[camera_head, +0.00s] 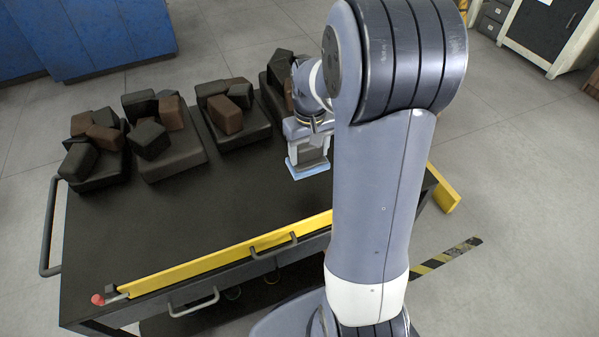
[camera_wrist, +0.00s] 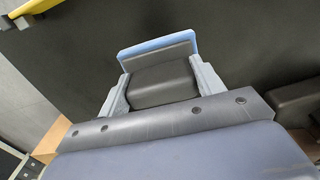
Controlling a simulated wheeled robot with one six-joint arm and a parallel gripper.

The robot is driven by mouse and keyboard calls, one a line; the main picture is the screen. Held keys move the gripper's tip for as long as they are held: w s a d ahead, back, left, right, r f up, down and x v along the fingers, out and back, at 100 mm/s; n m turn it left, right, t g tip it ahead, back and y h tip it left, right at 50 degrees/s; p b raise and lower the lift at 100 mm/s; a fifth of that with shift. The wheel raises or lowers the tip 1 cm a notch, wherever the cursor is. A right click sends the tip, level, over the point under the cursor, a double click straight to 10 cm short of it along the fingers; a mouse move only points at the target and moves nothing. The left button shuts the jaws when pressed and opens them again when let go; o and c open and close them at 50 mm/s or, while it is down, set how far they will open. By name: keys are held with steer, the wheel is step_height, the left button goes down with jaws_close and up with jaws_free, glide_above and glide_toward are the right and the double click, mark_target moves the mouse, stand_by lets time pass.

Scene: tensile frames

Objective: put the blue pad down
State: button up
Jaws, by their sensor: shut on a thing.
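The blue pad (camera_head: 308,170) shows as a light blue slab at the lower end of my gripper (camera_head: 307,156), over the right part of the black cart top (camera_head: 190,225). In the wrist view the pad's blue edge (camera_wrist: 157,46) shows beyond a dark grey block-shaped part between the two grey fingers. My gripper (camera_wrist: 160,82) is shut on this piece. The pad looks roughly level. I cannot tell whether its underside touches the cart top, and its near side is hidden by my gripper.
Several dark slabs topped with black and brown blocks (camera_head: 171,113) stand along the cart's far side; the rightmost is partly behind my arm. A yellow rail (camera_head: 225,256) runs along the near edge. The cart top left of the pad is clear.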

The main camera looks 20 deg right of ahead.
step_height(320, 180, down, 10)
steer(key=shift+r+b, duration=0.1)
steer(key=shift+b, duration=1.15)
steer(key=shift+f, duration=0.2)
steer(key=o, duration=0.9)
steer(key=shift+r, duration=0.1)
step_height(320, 180, up, 12)
steer(key=p, duration=0.3)
steer(key=shift+r, duration=0.15)
